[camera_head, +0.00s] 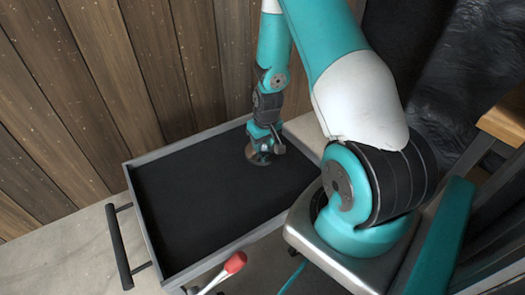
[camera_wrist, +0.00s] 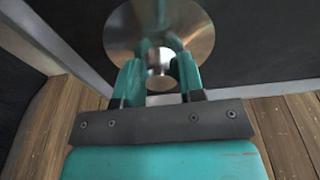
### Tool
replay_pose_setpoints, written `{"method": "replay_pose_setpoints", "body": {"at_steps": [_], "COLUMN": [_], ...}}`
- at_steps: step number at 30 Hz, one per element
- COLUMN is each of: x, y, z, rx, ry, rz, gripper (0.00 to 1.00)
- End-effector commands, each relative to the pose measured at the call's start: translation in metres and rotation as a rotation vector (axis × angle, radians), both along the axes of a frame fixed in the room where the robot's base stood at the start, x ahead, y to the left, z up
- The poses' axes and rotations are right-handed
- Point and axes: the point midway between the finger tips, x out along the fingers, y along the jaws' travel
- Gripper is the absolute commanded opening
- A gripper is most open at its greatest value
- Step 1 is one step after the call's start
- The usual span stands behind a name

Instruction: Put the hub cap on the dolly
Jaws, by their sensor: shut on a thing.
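The hub cap (camera_wrist: 127,28) is a round, shiny metal disc with a raised middle. My gripper (camera_wrist: 160,70) is shut on its raised middle in the wrist view. In the head view, my gripper (camera_head: 262,150) is over the far right part of the dolly, and the hub cap's rim (camera_head: 258,160) shows just under it. The dolly (camera_head: 222,248) is a grey-rimmed cart with a black bed and a handle at its left end. The hub cap is within the dolly's rim as seen from above. I cannot tell whether it touches the bed.
A red-tipped tool (camera_head: 235,263) stands by the dolly's near edge. A wooden plank wall (camera_head: 110,80) runs behind the dolly. A wooden ledge (camera_head: 505,120) is at the right. The left and middle of the black bed are bare.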

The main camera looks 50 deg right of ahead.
Motion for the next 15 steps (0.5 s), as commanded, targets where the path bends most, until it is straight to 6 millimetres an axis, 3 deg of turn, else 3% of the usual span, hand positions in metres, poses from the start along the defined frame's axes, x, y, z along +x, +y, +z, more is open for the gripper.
{"method": "replay_pose_setpoints", "body": {"at_steps": [3, 6, 15], "x": [-0.001, 0.0, 0.0], "y": [0.0, 0.0, 0.0], "z": [-0.023, -0.031, -0.032], "rx": [0.002, 0.0, 0.0], "ry": [0.004, 0.001, 0.0], "rz": [0.0, 0.0, 0.0], "gripper": [0.07, 0.07, 0.07]}}
